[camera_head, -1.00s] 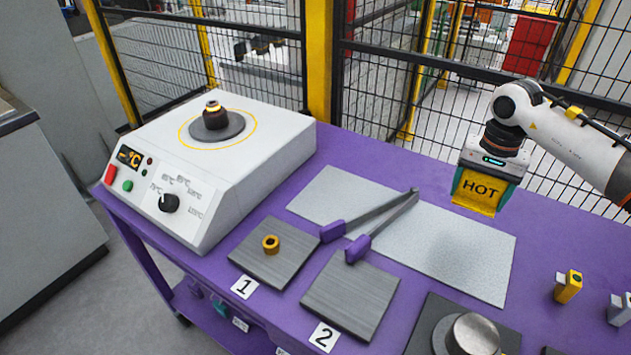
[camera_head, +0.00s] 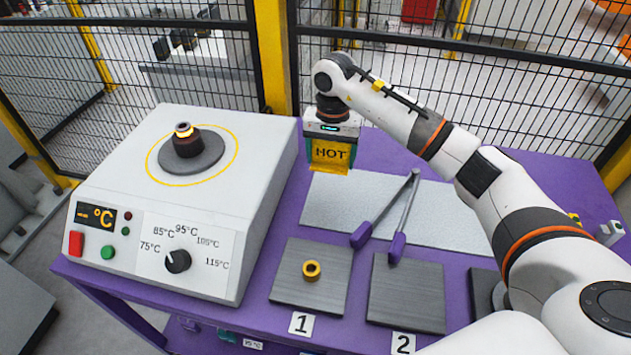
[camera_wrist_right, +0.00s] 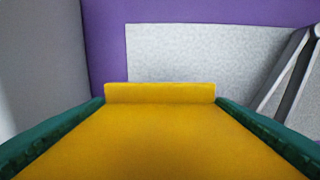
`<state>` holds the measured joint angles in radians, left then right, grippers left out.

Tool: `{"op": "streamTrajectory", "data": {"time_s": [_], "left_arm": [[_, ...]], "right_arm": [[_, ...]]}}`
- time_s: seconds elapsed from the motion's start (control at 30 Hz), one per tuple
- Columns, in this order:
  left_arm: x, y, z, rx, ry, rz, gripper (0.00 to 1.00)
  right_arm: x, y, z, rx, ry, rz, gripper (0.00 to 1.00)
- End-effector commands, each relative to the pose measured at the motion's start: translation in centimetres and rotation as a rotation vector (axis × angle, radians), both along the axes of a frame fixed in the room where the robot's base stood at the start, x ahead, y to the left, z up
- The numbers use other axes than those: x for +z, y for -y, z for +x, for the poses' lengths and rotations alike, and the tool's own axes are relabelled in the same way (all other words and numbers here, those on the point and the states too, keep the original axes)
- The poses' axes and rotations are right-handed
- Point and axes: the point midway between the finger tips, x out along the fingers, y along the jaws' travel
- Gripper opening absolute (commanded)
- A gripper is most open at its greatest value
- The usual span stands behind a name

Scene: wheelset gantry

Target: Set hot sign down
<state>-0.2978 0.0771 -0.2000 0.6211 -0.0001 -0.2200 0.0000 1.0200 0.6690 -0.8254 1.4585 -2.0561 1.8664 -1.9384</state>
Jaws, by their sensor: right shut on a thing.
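The yellow HOT sign (camera_head: 330,154) is held upright in my right gripper (camera_head: 331,146), with its black lettering facing the head camera. It hangs at the far left end of the grey mat (camera_head: 325,205), beside the white heater box (camera_head: 250,190). In the right wrist view the sign (camera_wrist_right: 160,135) fills the middle between the two green fingers, which are shut on it. The purple table top and the mat show beyond its edge, so it appears above the table. My left gripper is not in view.
Tongs with purple handles (camera_head: 397,247) lie across the mat. Metal plates numbered 1 (camera_head: 285,285) and 2 (camera_head: 405,300) lie in front; plate 1 bears a brass ring (camera_head: 311,270). A dark part with a glowing ring (camera_head: 184,137) sits on the heater. A mesh fence (camera_head: 480,70) stands behind.

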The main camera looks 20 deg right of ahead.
Motion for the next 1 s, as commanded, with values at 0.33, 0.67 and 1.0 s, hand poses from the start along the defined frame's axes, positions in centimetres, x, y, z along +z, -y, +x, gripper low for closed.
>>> {"op": "streamTrajectory", "data": {"time_s": [0.33, 0.67, 1.0], "left_arm": [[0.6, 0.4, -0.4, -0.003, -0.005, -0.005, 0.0], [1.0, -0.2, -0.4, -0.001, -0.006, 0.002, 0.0], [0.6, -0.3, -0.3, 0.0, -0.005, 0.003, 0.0]], "right_arm": [[-4.5, 0.0, 0.0, 0.001, -0.001, 0.001, 0.54], [-7.9, 0.0, 0.0, 0.003, 0.001, 0.001, 0.54], [-8.2, 0.0, 0.0, 0.002, 0.001, 0.0, 0.82]]}}
